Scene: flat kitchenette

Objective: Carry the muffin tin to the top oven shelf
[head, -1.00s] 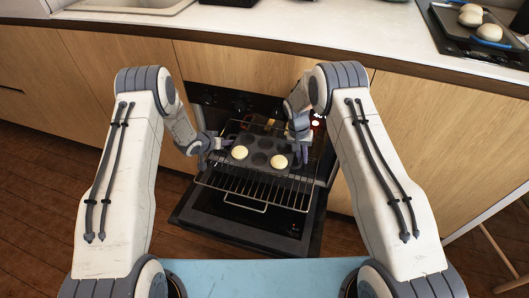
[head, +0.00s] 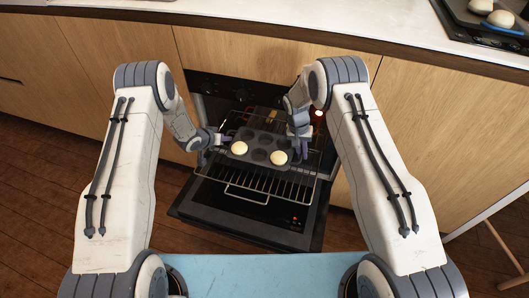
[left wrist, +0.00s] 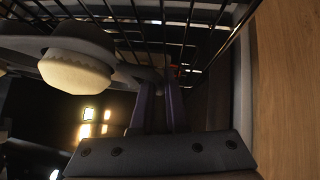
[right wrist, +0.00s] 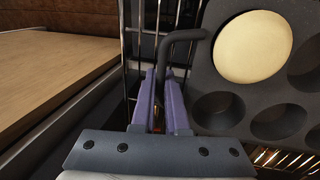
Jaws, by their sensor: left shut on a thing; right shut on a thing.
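The dark muffin tin (head: 258,137) is over the pulled-out wire oven shelf (head: 262,187), in front of the oven opening. Two pale round muffins (head: 278,158) sit in its near cups; the other visible cups look empty. My left gripper (head: 222,141) is shut on the tin's left end, and its fingers (left wrist: 160,108) also show in the left wrist view. My right gripper (head: 304,147) is shut on the tin's right end; the right wrist view shows a looped handle (right wrist: 184,35) running down by its fingers (right wrist: 165,100). I cannot tell whether the tin touches the shelf.
The oven door (head: 245,218) hangs open below the shelf. Wooden cabinet fronts (head: 415,130) flank the oven, with a pale worktop (head: 330,22) above. A dark tray with buns (head: 490,22) lies at the far right of the worktop. A red light glows at the oven's right.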

